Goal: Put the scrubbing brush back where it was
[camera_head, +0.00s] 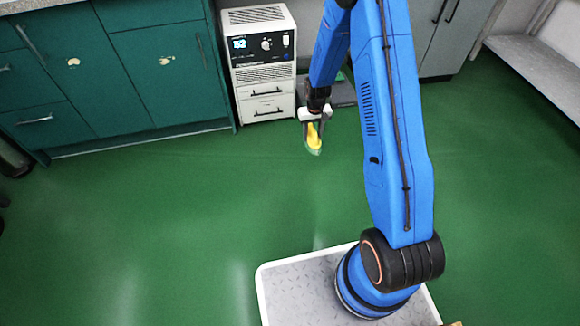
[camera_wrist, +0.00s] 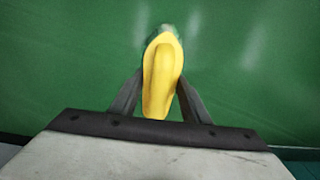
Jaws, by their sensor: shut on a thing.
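The scrubbing brush (camera_head: 314,136) is yellow with a pale greenish end. My gripper (camera_head: 313,140) is shut on it and holds it up over the green floor, in front of the white cabinet. In the wrist view the yellow brush (camera_wrist: 162,75) sits between the two dark fingers of my gripper (camera_wrist: 158,85), its far end pointing away from the palm. The bristles are mostly hidden or blurred in the wrist view.
A white unit with a display and drawers (camera_head: 263,60) stands at the back. Dark green cabinets (camera_head: 110,75) line the back left. Grey cabinets (camera_head: 443,40) and a pale shelf (camera_head: 535,55) are at the right. The green floor (camera_head: 150,220) is clear at the left.

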